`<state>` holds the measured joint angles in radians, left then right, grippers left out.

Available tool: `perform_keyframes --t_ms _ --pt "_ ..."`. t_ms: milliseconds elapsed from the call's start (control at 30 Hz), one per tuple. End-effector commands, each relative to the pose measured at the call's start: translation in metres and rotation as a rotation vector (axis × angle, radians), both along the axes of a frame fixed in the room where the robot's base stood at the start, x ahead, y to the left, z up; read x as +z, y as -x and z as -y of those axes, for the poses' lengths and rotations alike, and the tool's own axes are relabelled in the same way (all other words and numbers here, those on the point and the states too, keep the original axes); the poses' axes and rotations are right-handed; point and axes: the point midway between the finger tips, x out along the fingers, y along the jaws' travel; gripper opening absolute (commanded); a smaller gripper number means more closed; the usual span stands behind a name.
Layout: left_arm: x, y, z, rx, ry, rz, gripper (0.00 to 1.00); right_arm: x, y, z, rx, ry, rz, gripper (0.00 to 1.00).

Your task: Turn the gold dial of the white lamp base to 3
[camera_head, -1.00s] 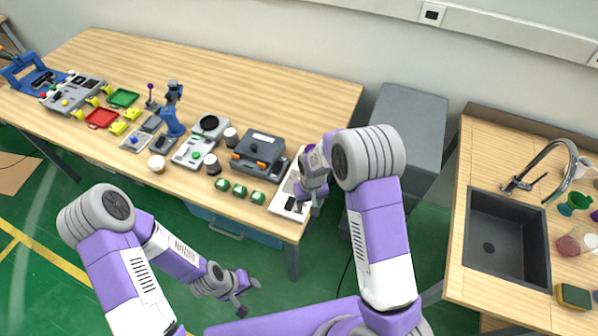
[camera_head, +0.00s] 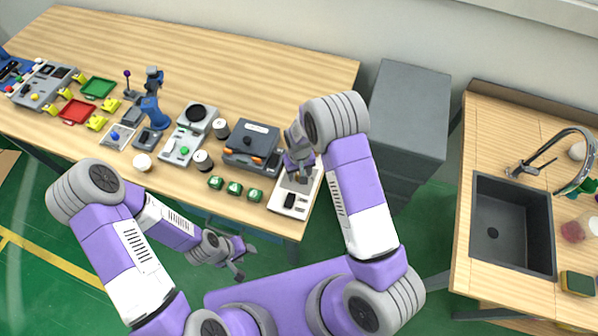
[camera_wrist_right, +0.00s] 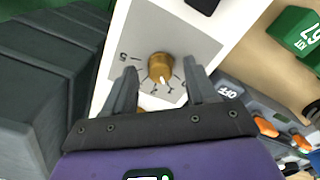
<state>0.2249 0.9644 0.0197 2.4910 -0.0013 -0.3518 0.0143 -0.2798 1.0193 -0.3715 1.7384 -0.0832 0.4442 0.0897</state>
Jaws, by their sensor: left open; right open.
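The white lamp base (camera_head: 276,199) lies at the front right corner of the long wooden table; it also fills the middle of the right wrist view (camera_wrist_right: 219,20). Its gold dial (camera_wrist_right: 160,64) sits on a grey plate with printed marks and numbers. The dial's white pointer mark faces the bottom of the wrist picture; the number it meets is too small to read surely. My right gripper (camera_wrist_right: 160,70) is open, with one finger on each side of the dial; contact is not clear. In the head view it hides the dial. My left gripper (camera_head: 238,264) is open and empty, off the table's front edge.
A dark grey device with orange parts (camera_head: 252,140) stands left of the base. Several green blocks (camera_head: 235,188) lie along the front edge. A grey cabinet (camera_head: 408,100) stands right of the table, and a sink counter (camera_head: 512,225) is farther right.

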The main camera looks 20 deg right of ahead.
Motion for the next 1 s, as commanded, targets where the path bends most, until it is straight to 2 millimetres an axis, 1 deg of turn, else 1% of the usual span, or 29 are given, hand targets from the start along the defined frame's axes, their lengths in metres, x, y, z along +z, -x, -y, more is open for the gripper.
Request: perform_keyframes --t_ms 267,300,467,600,667,867,1000 --pt "0.0001 -0.0002 0.0 0.0 0.0 0.001 0.43 -0.003 -0.0003 -0.0002 0.0 -0.001 0.001 0.57" --pt "0.0001 -0.0002 0.0 0.0 0.0 0.001 0.43 -0.003 -0.0002 -0.0002 0.0 -0.001 0.001 0.55" --pt "0.0001 -0.0002 0.0 0.0 0.0 0.0 0.43 -0.0028 -0.0001 -0.0003 0.0 0.0 0.001 0.31" --pt "0.0001 -0.0002 0.0 0.0 0.0 0.0 0.43 -0.0028 -0.0001 -0.0002 0.0 0.0 0.001 0.09" --pt "0.0001 -0.0002 0.0 0.0 0.0 0.0 0.43 -0.0027 -0.0001 -0.0002 0.0 0.0 0.001 0.01" --pt "-0.001 -0.0002 0.0 0.0 0.0 0.0 0.43 -0.0029 0.0 -0.0002 -0.014 0.0 0.001 0.01" --pt "-0.0038 -0.0001 0.0 0.0 0.0 0.0 0.43 -0.0032 0.0 -0.0005 -0.053 0.0 0.0 0.01"
